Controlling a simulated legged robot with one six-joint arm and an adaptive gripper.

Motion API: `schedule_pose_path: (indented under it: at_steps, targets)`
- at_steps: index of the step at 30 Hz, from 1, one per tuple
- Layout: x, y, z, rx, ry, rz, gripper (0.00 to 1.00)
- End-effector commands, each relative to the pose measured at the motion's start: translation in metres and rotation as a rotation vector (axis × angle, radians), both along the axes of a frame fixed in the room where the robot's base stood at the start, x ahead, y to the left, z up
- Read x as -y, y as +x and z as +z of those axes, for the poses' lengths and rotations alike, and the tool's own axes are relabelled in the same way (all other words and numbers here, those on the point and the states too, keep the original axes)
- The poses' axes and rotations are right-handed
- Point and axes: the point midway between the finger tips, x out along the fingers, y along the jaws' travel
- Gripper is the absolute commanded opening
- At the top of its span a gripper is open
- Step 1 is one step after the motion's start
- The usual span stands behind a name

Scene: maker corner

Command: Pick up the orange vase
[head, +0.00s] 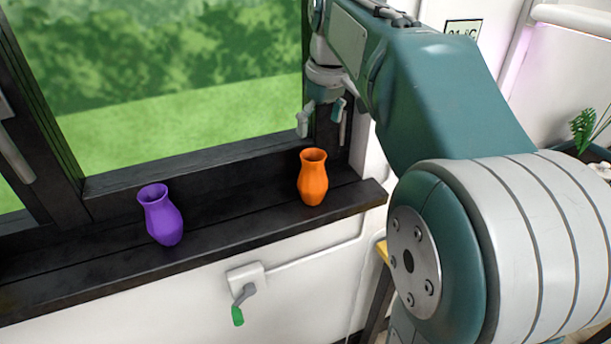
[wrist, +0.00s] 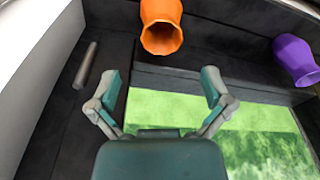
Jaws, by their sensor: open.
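The orange vase (head: 313,178) stands upright on the dark window sill, towards its right end. In the wrist view the orange vase (wrist: 161,27) shows at the top, its open mouth facing the camera, beyond the fingertips. My gripper (head: 322,116) is above and just behind the vase in the head view, near the window frame. In the wrist view my gripper (wrist: 157,88) has its two fingers spread wide with nothing between them. It is apart from the vase.
A purple vase (head: 161,216) stands on the sill (head: 232,229) to the left, with bare sill between the vases. The window frame (head: 190,157) rises behind them. A crank with a green handle (head: 238,314) is on the wall below. A handle (wrist: 86,66) shows left in the wrist view.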

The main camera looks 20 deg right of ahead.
Motion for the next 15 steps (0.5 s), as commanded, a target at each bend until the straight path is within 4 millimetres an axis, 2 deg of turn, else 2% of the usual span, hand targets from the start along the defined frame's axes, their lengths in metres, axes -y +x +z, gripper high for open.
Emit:
schedule_pose_path:
  at_steps: [2, 9, 15]
  targets:
    - [0.001, 0.002, -0.004, -0.005, 0.001, 0.003, 1.0]
    - [-0.001, 0.008, -0.042, -0.006, 0.001, 0.003, 1.0]
    - [-0.002, 0.01, -0.059, -0.003, 0.001, 0.003, 1.0]
